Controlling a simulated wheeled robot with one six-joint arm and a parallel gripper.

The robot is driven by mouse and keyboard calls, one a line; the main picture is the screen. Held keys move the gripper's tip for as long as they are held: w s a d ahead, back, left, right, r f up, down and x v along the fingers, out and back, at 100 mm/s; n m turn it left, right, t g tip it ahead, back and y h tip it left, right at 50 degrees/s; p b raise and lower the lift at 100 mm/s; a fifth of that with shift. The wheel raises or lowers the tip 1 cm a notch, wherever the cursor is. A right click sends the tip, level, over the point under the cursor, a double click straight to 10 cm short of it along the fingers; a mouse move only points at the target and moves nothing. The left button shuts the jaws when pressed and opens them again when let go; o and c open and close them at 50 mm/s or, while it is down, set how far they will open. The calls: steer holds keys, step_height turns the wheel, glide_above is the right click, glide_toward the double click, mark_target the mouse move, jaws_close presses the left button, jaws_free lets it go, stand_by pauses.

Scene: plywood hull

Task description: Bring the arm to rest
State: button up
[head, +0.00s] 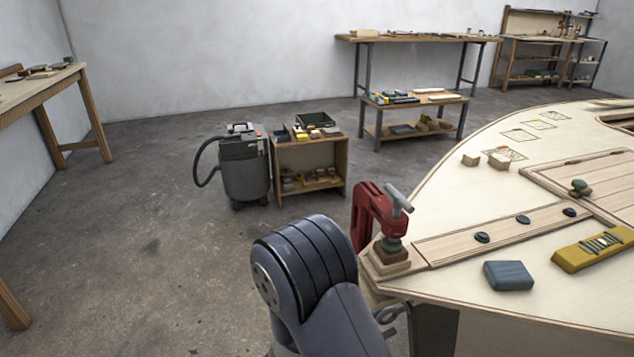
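A dark blue-grey part of my arm (315,275) shows at the bottom middle, bent at a rounded joint. It stands in front of the floor and close to the left edge of the plywood hull (455,200). My gripper is not in view, so I cannot see whether it holds anything.
A red clamp (370,212) grips the hull's edge just right of my arm. A blue-grey block (508,275) and a yellow tool (595,248) lie on the hull. A vacuum (242,165) and small shelf (310,165) stand behind. The floor (130,260) at left is clear.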

steer(key=shift+x, duration=1.15)
